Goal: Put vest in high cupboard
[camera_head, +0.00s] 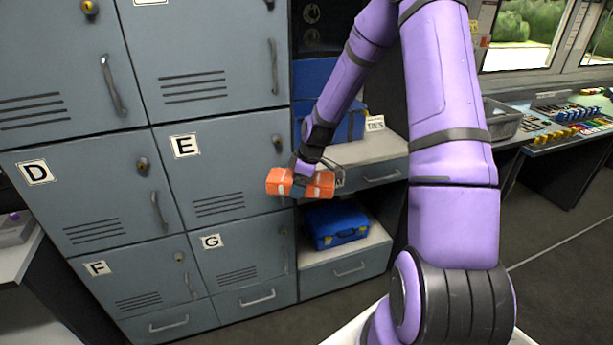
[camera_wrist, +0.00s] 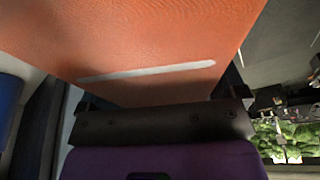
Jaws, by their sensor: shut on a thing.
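The vest (camera_head: 322,184) is an orange folded bundle with pale stripes. My gripper (camera_head: 301,182) is shut on it and holds it in the air in front of the lockers, near the shelf column. In the wrist view the orange vest (camera_wrist: 130,40) with one pale stripe fills the upper part, right against my gripper (camera_wrist: 160,110); the fingertips are hidden there. Grey lockers (camera_head: 217,50) with handles and letter labels stand at the left and middle. The doors in view look closed. I cannot tell which one is the high cupboard.
Open shelves right of the lockers hold a blue case (camera_head: 337,224) low down and blue boxes (camera_head: 350,122) higher up. A label card (camera_head: 375,123) stands on the middle shelf (camera_head: 372,148). A desk with a grey tray (camera_head: 502,120) and coloured items runs along the right. Floor is clear at lower right.

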